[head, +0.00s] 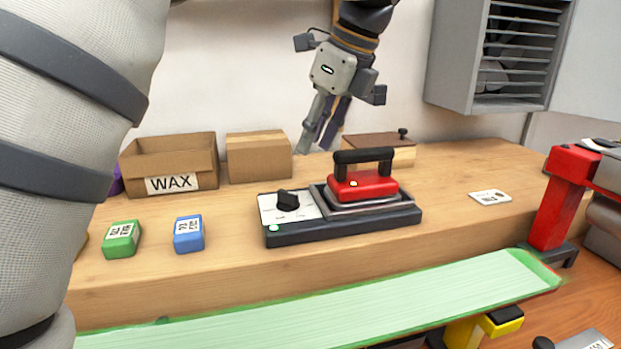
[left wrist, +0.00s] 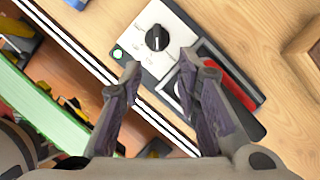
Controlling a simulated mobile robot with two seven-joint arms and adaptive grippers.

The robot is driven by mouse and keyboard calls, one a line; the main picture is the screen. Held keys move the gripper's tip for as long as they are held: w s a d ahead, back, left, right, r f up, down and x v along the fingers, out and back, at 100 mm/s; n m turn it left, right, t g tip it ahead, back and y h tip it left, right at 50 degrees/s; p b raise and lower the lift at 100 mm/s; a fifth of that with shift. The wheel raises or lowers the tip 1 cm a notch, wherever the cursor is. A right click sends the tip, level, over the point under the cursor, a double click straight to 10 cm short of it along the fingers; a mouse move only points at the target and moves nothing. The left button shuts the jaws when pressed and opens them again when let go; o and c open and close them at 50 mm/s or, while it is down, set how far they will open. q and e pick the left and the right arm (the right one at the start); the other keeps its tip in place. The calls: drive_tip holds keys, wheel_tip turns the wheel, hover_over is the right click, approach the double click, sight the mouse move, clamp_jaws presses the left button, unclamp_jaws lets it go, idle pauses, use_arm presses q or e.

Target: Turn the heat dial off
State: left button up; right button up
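The heat dial (head: 287,199) is a black knob on a white panel at the left end of a black heating base (head: 345,228). In the left wrist view the dial (left wrist: 156,37) shows just beyond my fingertips, with a pale mark on it; I cannot read its setting. A small green lamp (head: 274,228) glows by the panel's front corner. My left gripper (head: 316,146) hangs above and behind the base, fingers pointing down. In the left wrist view its fingers (left wrist: 160,64) are apart with nothing between them. My right gripper is not in view.
A red iron (head: 364,184) with a black handle rests on the base, right of the dial. Green (head: 122,239) and blue (head: 188,235) blocks lie left. A wax box (head: 169,164) and a closed carton (head: 258,157) stand behind. A red clamp-like stand (head: 562,200) is at right.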

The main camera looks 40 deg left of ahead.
sight(291, 193)
use_arm(q)
drive_tip(key=x, duration=1.1)
drive_tip(key=shift+s+f+p, duration=0.2)
drive_tip(key=shift+f+p, duration=0.1)
drive_tip(key=shift+p, duration=0.1)
clamp_jaws()
